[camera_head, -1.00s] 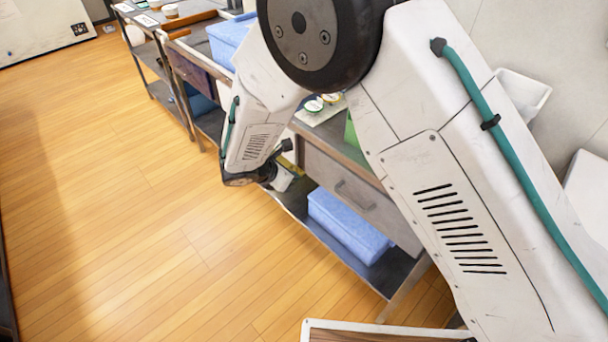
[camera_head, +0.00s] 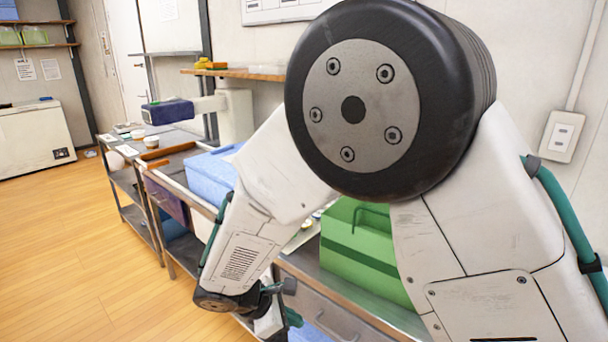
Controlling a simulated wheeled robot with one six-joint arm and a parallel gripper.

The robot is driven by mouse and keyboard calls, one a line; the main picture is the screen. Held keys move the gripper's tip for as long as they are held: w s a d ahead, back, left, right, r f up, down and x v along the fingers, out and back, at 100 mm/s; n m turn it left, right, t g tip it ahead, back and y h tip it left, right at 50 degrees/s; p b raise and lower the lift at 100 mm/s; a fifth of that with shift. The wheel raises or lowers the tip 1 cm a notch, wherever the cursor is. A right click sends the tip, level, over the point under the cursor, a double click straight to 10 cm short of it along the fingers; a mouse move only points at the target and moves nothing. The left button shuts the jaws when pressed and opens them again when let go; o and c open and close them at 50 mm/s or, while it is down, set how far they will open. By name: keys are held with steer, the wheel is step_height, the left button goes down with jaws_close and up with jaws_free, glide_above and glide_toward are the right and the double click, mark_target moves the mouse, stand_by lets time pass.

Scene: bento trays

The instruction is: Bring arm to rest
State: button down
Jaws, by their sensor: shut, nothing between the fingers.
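My arm is folded across the middle and right of the head view, with its black elbow joint large in front. Its forearm runs down to the left. My gripper (camera_head: 288,318) is at the lower end of the forearm, beside the front of the bench, and is partly hidden by the wrist and the picture's lower edge. It is small and dark; no object shows in it.
A green box (camera_head: 372,262) and a blue bin (camera_head: 208,176) stand on the metal benches behind my arm. A wall shelf (camera_head: 240,73) is above, and a white chest freezer (camera_head: 35,138) is at far left. The wooden floor (camera_head: 65,245) at left is clear.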

steer(key=s+d+r+m+y, duration=0.2)
steer(key=s+d+r+m, duration=0.5)
steer(key=d+r, duration=0.1)
steer(key=s+d+r+m+g+y, duration=0.1)
steer(key=s+d+r+m+y, duration=0.2)
steer(key=s+d+r+m, duration=0.3)
steer(key=s+d+r+m+y, duration=0.2)
steer(key=s+d+r+m, duration=0.5)
steer(key=d, duration=0.8)
steer(key=shift+s+r+m+g, duration=0.3)
steer(key=shift+s+r+g, duration=0.15)
steer(key=shift+r, duration=1)
steer(key=shift+d, duration=0.1)
